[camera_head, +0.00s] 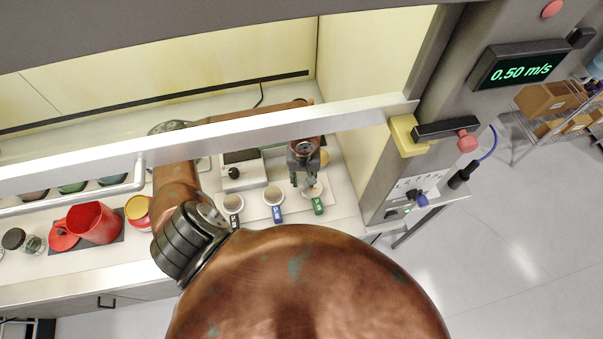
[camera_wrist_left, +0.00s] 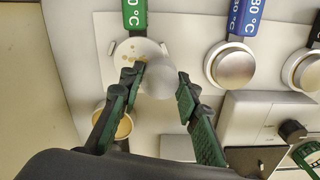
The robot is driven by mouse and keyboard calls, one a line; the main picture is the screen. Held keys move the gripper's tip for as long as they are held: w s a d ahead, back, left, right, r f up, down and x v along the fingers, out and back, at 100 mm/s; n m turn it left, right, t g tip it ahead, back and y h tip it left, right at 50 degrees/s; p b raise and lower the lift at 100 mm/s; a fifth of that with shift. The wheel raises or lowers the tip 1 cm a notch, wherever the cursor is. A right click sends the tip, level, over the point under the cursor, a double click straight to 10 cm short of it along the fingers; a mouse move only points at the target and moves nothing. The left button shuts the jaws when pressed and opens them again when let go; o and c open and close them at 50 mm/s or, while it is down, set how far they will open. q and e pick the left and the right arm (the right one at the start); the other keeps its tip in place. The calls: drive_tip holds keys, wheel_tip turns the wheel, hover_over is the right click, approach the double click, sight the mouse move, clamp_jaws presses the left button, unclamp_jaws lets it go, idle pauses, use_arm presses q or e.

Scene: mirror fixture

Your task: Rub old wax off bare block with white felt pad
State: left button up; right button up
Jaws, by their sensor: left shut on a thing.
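My left gripper (camera_head: 305,182) reaches down over the block with the green tag, at the right end of the row. In the left wrist view its green-padded fingers (camera_wrist_left: 163,82) are closed around a pale, whitish round pad (camera_wrist_left: 158,83). The block (camera_wrist_left: 131,46) is a pale disc with yellowish wax spots and a green temperature tag (camera_wrist_left: 134,14). The pad overlaps the block's near edge in that view; I cannot tell whether it touches. In the head view the gripper partly hides the block (camera_head: 315,189). My right gripper is not in view.
Blocks with a blue tag (camera_head: 277,213) and a black tag (camera_head: 234,220) stand to the left. A white box with a black knob (camera_head: 234,173) is behind them. A small cup (camera_wrist_left: 124,126) is near the fingers. A red container (camera_head: 93,223) is left. The sash bar (camera_head: 350,118) crosses above.

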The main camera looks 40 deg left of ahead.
sight(304, 182)
use_arm(q)
drive_tip(key=shift+d+r, duration=0.1)
drive_tip(key=shift+r, duration=0.75)
drive_tip(key=shift+r+p, duration=0.8)
drive_tip(key=shift+r, duration=1.1)
